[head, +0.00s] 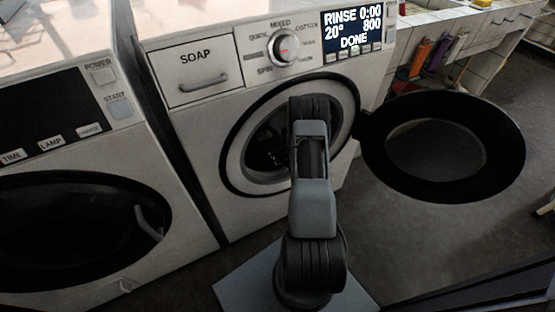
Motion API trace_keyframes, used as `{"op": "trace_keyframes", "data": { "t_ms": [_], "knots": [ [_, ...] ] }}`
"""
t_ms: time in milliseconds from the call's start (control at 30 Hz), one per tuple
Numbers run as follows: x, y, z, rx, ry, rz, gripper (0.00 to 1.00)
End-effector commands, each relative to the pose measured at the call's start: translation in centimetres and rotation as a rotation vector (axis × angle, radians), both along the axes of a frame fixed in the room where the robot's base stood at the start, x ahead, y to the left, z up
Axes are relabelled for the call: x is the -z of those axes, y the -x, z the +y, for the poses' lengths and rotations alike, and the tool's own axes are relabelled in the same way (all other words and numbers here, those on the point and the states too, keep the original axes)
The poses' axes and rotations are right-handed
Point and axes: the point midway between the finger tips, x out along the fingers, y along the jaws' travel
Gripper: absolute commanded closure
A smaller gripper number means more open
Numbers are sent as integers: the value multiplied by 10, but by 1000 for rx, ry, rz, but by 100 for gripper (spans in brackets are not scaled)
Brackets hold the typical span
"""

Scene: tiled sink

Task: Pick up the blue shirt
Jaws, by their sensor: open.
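The blue shirt is not visible in the head view. The washing machine (215,120) in the middle has its round door (378,142) swung wide open to the right. My arm reaches forward to its round drum opening (236,160) and covers the opening's right part. My gripper (270,152) shows as a small dark shape at the opening, left of my arm and partly hidden by it. It is open, and I see nothing held in it. The inside of the drum is dark, so its contents cannot be told.
A second machine (60,165) with a dark round door stands close on the left. The open door juts out over the dark floor (405,235) on the right. A tiled counter (440,15) with several coloured bottles (425,56) below stands at the back right.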

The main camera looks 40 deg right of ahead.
Motion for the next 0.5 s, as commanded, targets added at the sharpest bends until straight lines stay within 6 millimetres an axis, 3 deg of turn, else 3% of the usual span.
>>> {"op": "trace_keyframes", "data": {
  "t_ms": [367, 500],
  "knots": [
    [3, -8, -1, 1, -1, 0, 0],
    [3, -8, -1, 1, 0, 0, 13]
  ]
}}
